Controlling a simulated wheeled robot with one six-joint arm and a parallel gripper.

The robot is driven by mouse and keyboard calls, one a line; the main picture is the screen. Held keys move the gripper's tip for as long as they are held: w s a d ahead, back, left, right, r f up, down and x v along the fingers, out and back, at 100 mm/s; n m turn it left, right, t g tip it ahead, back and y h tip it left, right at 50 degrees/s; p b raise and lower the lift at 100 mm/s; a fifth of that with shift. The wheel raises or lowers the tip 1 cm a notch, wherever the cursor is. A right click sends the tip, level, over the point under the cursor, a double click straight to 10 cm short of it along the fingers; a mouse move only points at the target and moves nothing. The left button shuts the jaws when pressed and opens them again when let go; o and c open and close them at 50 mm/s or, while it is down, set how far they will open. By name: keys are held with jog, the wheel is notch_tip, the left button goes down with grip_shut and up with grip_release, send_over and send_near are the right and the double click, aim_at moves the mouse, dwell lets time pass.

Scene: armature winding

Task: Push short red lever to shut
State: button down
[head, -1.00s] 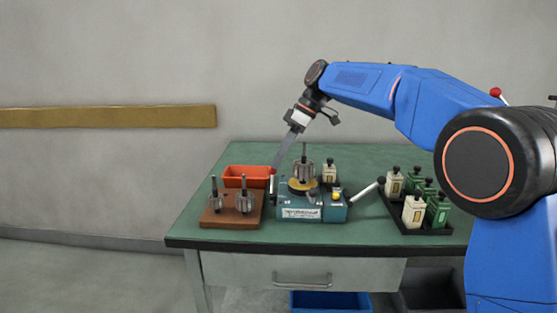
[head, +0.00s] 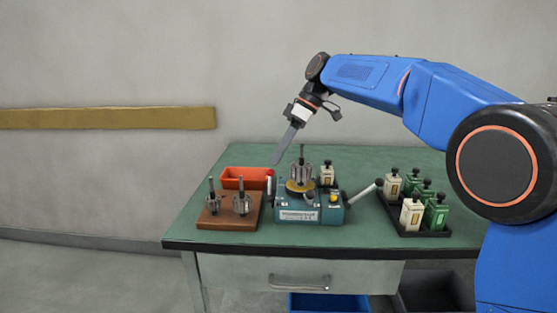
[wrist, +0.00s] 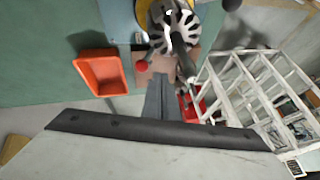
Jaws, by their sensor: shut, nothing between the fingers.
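The short red lever, a pale rod with a red knob (head: 270,173), stands roughly upright at the left side of the teal winding machine (head: 298,214). Its red knob also shows in the wrist view (wrist: 142,66), close to the fingertips. My gripper (head: 276,161) is shut and empty, pointing down and to the left just above the knob. I cannot tell whether the fingertips touch it. In the wrist view the shut fingers (wrist: 162,82) point towards the machine. An armature (head: 301,172) stands on the machine's yellow ring. A longer lever with a black knob (head: 365,192) leans out at the right.
An orange bin (head: 233,182) lies behind a brown wooden block (head: 218,220) holding two armatures. A black tray (head: 425,230) with several cream and green bottles stands on the right. Another cream bottle (head: 326,173) stands behind the machine. The green table (head: 350,158) is clear at the back.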

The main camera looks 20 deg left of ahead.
jog(key=w+d+r, duration=0.4)
jog(key=w+r, duration=0.1)
jog(key=r, duration=0.3)
jog(key=shift+w, duration=0.2)
